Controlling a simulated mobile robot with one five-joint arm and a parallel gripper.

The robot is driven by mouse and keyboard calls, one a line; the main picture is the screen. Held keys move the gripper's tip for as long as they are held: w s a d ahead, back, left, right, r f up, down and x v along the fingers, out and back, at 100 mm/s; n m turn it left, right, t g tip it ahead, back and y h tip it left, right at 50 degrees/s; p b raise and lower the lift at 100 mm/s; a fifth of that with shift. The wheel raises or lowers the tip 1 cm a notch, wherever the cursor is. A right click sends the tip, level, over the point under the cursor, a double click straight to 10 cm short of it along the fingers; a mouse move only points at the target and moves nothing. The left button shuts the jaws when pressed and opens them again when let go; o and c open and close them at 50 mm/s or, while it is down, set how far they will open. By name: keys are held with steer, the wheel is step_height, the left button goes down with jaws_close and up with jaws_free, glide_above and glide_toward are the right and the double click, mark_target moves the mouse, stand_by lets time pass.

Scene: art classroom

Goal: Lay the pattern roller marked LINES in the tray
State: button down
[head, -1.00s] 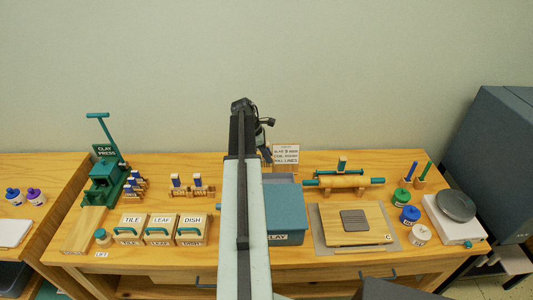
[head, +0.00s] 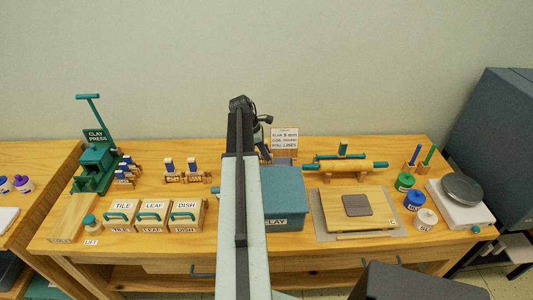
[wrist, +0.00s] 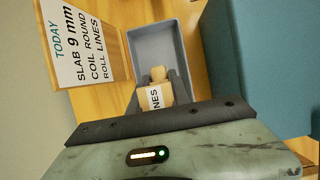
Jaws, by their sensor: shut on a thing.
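My gripper (wrist: 157,88) is shut on a pale wooden pattern roller (wrist: 155,98). Its white label shows the letters NES; the rest of the word is hidden by the gripper. The grey tray (wrist: 152,42) lies beyond the roller in the wrist view and looks empty where it shows. The roller's rounded end overlaps the tray's near part in the picture; I cannot tell its height above it. In the head view my arm hides the roller and the tray.
A sign (wrist: 80,42) stands left of the tray, also seen in the head view (head: 284,138). A blue-green clay box (head: 284,212) stands close on the right. Rolling pin (head: 345,166), board (head: 330,208) and jars stand farther right; stamp boxes (head: 152,215) and clay press (head: 97,165) are left.

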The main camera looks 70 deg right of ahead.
mark_target(266, 141)
steer(key=shift+f+b, duration=1.85)
steer(key=shift+f, duration=0.45)
steer(key=c, duration=0.7)
jaws_free()
step_height(266, 141, up, 10)
steer(key=p, duration=1)
steer(key=shift+r, duration=0.2)
steer(key=shift+f, duration=0.15)
